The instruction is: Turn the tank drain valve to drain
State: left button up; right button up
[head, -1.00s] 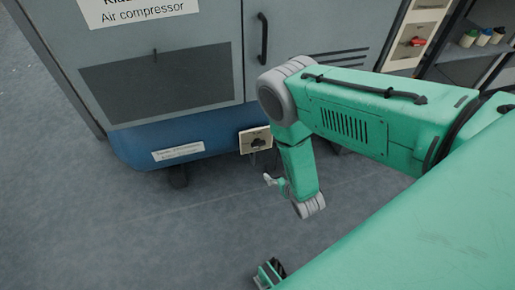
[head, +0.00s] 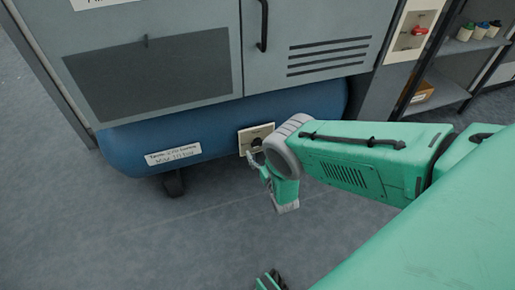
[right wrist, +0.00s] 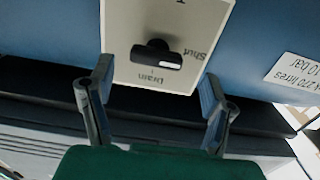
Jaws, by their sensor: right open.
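The drain valve is a black knob (right wrist: 155,53) on a pale plate (right wrist: 145,20) marked "Shut" and "Drain", upside down in the right wrist view. A white mark on the knob lies toward "Shut". The plate (head: 245,136) is low on the blue tank (head: 125,150) in the head view, with the knob partly hidden by my gripper. My right gripper (head: 256,163) is close in front of the plate, open and empty. In the right wrist view its fingers (right wrist: 157,75) are spread either side of the plate's lower part, with the knob ahead between them.
The grey compressor cabinet (head: 190,30) stands above the tank. A white label (head: 173,154) is on the tank left of the plate. A panel with a red switch (head: 418,31) and shelves (head: 455,85) stand at the right. The floor (head: 130,240) in front is clear.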

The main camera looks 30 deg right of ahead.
aim_at(259, 142)
jog(key=x, duration=0.2)
jog(key=b+x, duration=0.1)
jog(key=x, duration=0.1)
jog(key=shift+d+f, duration=0.25)
jog(key=shift+d, duration=0.1)
jog(key=shift+a+r, duration=0.25)
jog(key=shift+a, duration=0.05)
jog(key=c, duration=1)
jog(key=shift+d+f, duration=0.1)
jog(key=shift+d, duration=0.1)
jog(key=shift+c, duration=0.8)
pick_arm(q)
jog(key=shift+d+f, duration=0.4)
jog(key=shift+f, duration=0.3)
